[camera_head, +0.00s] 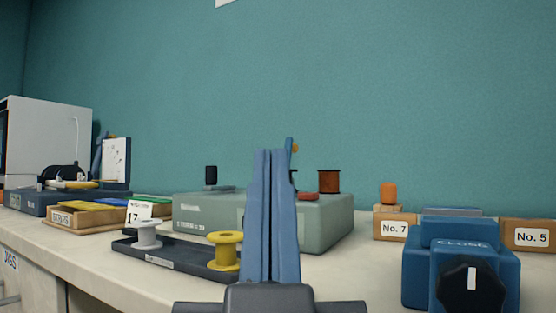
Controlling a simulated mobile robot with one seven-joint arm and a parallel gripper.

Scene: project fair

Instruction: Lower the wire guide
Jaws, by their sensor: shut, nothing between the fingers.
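My gripper (269,156) points up in the middle of the view, its two blue fingers closed together with nothing between them. Behind it stands a grey-green machine box (330,222) on the table. A thin blue upright with a small orange piece (295,148) shows just right of my fingertips, above the box. It may be the wire guide, but my fingers hide most of it, and I cannot tell whether they touch it. A brown spool (329,181) and a flat red part (307,197) are on the box top. A dark post (211,177) stands at its left.
A black tray (185,262) with a white spool (146,234) and a yellow spool (225,250) lies front left. A blue "CLOSE" block with a black knob (470,288) stands front right. Wooden blocks No. 7 (395,229) and No. 5 (530,236) are behind it.

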